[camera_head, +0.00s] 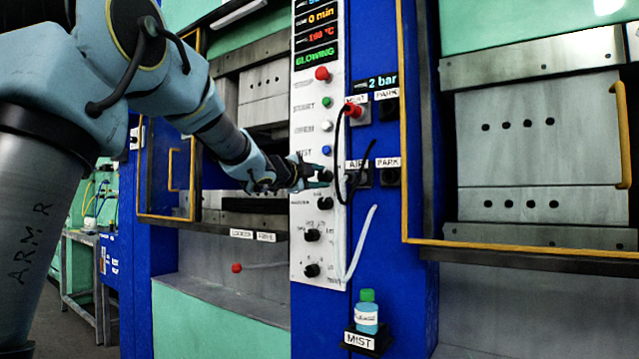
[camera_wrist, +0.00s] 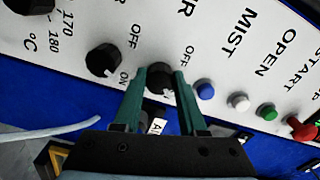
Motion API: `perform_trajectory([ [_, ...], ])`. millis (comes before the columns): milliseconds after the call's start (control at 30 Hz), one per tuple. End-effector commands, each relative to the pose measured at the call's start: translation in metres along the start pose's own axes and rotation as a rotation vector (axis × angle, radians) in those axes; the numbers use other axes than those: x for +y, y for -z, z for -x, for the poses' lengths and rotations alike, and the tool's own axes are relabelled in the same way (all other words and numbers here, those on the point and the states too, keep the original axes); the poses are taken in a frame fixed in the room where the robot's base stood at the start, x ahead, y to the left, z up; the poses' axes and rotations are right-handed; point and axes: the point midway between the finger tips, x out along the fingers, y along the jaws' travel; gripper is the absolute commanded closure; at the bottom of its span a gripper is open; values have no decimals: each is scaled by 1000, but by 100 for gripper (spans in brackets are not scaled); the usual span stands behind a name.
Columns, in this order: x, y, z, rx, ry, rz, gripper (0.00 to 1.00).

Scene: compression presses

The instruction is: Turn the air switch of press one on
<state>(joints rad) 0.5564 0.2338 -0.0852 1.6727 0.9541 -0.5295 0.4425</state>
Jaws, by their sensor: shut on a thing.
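The white control panel (camera_head: 305,215) carries a column of buttons with black knobs below them. The air switch is the black knob (camera_wrist: 158,78) just below the blue button, with "OFF" and a partly cut-off "...IR" printed near it in the wrist view. My gripper (camera_head: 320,180) reaches it from the left in the head view. In the wrist view the two green fingers of my gripper (camera_wrist: 161,78) stand on either side of the knob, shut on it.
A second black knob (camera_wrist: 103,60) with OFF and ON marks sits close beside. Blue (camera_wrist: 205,90), white and green buttons and a red one line the other side. Black hoses (camera_head: 352,185) hang right of the panel. A mist bottle (camera_head: 367,312) stands on a low shelf.

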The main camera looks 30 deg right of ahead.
Motion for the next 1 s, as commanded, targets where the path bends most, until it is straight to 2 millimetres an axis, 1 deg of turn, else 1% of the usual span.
perform_trajectory([
  [500,1,0,0,0,-2,-22,100],
  [533,1,0,0,0,-2,-22,58],
  [700,1,0,0,0,-2,-21,39],
  [800,0,0,0,0,-1,-21,29],
  [1000,0,0,0,0,-1,-20,29],
])
